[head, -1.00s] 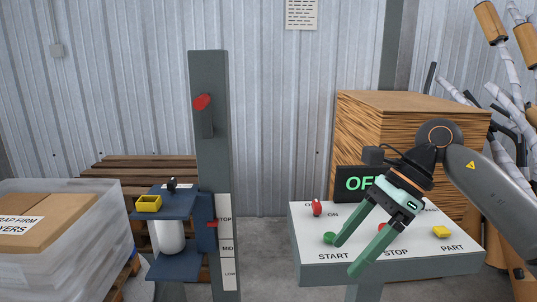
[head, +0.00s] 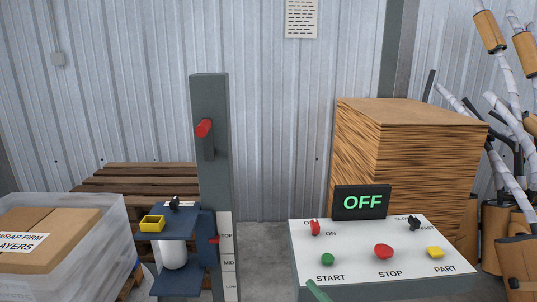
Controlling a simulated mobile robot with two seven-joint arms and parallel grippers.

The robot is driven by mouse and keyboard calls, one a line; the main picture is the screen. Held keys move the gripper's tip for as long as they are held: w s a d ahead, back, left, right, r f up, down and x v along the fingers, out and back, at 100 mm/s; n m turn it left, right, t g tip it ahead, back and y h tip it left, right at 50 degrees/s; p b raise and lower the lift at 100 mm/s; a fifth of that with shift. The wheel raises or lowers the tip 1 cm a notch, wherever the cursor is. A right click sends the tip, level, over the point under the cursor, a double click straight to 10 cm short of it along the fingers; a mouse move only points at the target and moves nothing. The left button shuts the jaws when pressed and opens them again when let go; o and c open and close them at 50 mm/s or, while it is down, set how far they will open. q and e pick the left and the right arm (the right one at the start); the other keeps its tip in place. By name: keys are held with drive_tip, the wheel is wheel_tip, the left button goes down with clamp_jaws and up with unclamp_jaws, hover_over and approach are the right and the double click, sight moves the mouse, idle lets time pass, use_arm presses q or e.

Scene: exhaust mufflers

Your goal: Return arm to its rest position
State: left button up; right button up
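Only a green finger of my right gripper (head: 318,291) shows, at the bottom edge of the head view, in front of the control panel (head: 312,273) and below its START label. The rest of this gripper and its arm are out of the picture, so its opening cannot be told. My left gripper is not in view. The panel has a green START button (head: 327,259), a red STOP button (head: 383,251), a yellow PART piece (head: 435,252), a red switch (head: 315,227) and a black switch (head: 414,223). Its display (head: 361,202) reads OFF.
A wrapped carton (head: 47,240) is at left. Open floor lies between post and panel.

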drive_tip(key=s+d+f+m+g+h+p, duration=0.1)
drive_tip(key=s+d+f+m+h, duration=0.25)
drive_tip(key=f+m, duration=0.35)
drive_tip(key=s+d+f+m+g+h+p, duration=0.1)
drive_tip(key=s+d+f+m+h, duration=0.3)
drive_tip(key=f, duration=0.4)
drive_tip(key=s+d+f+m+g+h, duration=0.2)
drive_tip(key=s+f+m+g, duration=0.3)
drive_tip(key=s+f, duration=0.4)
drive_tip(key=s+h, duration=0.1)
drive_tip(key=s, duration=0.2)
drive_tip(key=shift+s+d+f+g+p, duration=0.15)
drive_tip(key=shift+s+f+g+p, duration=0.25)
